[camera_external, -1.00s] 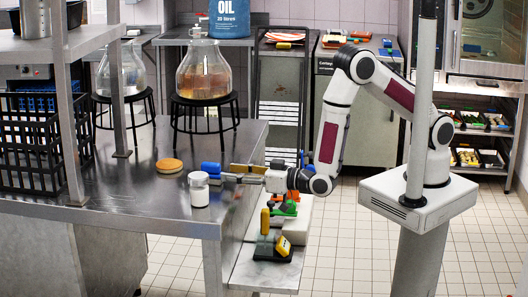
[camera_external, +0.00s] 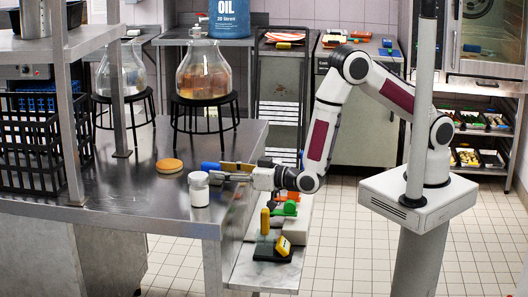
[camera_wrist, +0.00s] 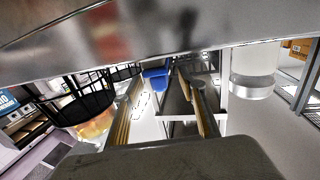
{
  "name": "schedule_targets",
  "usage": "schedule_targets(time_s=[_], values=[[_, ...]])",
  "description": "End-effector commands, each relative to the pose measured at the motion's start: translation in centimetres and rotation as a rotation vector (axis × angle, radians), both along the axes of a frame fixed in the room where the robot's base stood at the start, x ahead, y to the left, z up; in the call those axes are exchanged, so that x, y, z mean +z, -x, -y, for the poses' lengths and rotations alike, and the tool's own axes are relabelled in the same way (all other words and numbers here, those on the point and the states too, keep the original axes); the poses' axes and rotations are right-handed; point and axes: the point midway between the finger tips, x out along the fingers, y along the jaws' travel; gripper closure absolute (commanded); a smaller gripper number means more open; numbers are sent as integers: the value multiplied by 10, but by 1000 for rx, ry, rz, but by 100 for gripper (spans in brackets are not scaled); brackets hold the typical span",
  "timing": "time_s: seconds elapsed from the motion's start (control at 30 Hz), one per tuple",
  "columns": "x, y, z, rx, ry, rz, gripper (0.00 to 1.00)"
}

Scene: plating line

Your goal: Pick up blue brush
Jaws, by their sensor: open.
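The blue brush (camera_external: 210,166) lies on the steel table near its right edge, in the external view, behind the white-lidded jar. A blue piece (camera_wrist: 156,77) shows in the wrist view, ahead of and between my fingers, close to the table surface. My gripper (camera_external: 229,172) reaches in from the right at low height, level with the table top. It also shows in the wrist view (camera_wrist: 165,95), with its two fingers apart and nothing visibly held. The external view does not show clearly whether the fingers overlap the brush.
The jar (camera_external: 199,190) stands close by my fingers; it also shows in the wrist view (camera_wrist: 253,70). A lower shelf (camera_external: 265,272) holds coloured items under my wrist. Glass vessels on stools (camera_external: 204,98) stand behind.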

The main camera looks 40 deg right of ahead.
Motion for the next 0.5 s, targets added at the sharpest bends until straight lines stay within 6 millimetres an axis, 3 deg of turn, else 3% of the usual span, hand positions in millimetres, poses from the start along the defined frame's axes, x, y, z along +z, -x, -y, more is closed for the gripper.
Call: schedule_targets(time_s=[0.3, 0.5], values=[[2, -28, -18, -1, -1, -1, 59], [2, -35, -23, 1, 0, 1, 59]])
